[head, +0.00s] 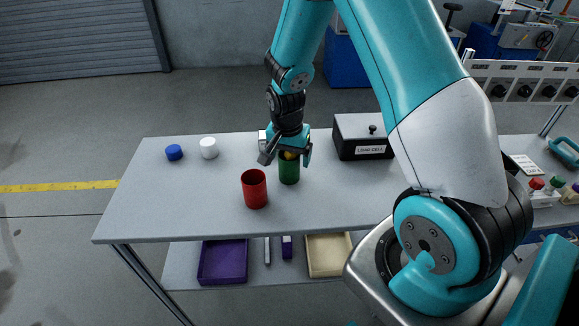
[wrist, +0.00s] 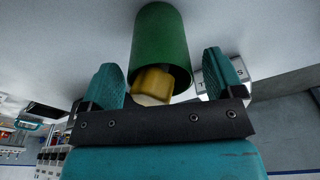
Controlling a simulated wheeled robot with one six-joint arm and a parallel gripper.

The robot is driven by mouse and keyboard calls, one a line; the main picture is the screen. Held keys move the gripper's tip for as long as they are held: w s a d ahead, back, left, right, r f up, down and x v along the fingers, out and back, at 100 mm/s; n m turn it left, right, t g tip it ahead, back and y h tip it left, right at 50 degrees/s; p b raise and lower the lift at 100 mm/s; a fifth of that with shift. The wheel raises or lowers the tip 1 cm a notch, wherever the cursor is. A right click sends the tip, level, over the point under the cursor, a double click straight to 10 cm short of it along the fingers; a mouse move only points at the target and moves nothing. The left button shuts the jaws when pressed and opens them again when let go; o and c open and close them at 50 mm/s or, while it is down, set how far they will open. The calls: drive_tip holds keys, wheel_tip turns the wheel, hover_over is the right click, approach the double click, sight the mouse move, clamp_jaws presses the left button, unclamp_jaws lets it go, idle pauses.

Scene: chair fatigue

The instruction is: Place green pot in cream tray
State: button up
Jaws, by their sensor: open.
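The green pot (head: 289,172) stands upright on the grey table in the head view, with something yellow at its mouth. In the wrist view the green pot (wrist: 160,42) lies ahead of my gripper, with a yellow piece (wrist: 153,83) at its open end. My gripper (head: 285,156) is at the top of the pot, its two teal fingers open. In the wrist view the fingers (wrist: 168,80) are spread to either side of the pot's open end. The cream tray (head: 328,274) is on the lower shelf and looks empty; my arm partly hides its right side.
A red pot (head: 255,190) stands close to the green pot, at its front left. A black load cell box (head: 362,137) is to the right. Blue (head: 174,152) and white (head: 208,148) round pieces sit at the back left. A purple tray (head: 223,262) is on the lower shelf.

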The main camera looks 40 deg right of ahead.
drive_tip(key=c, duration=1.1)
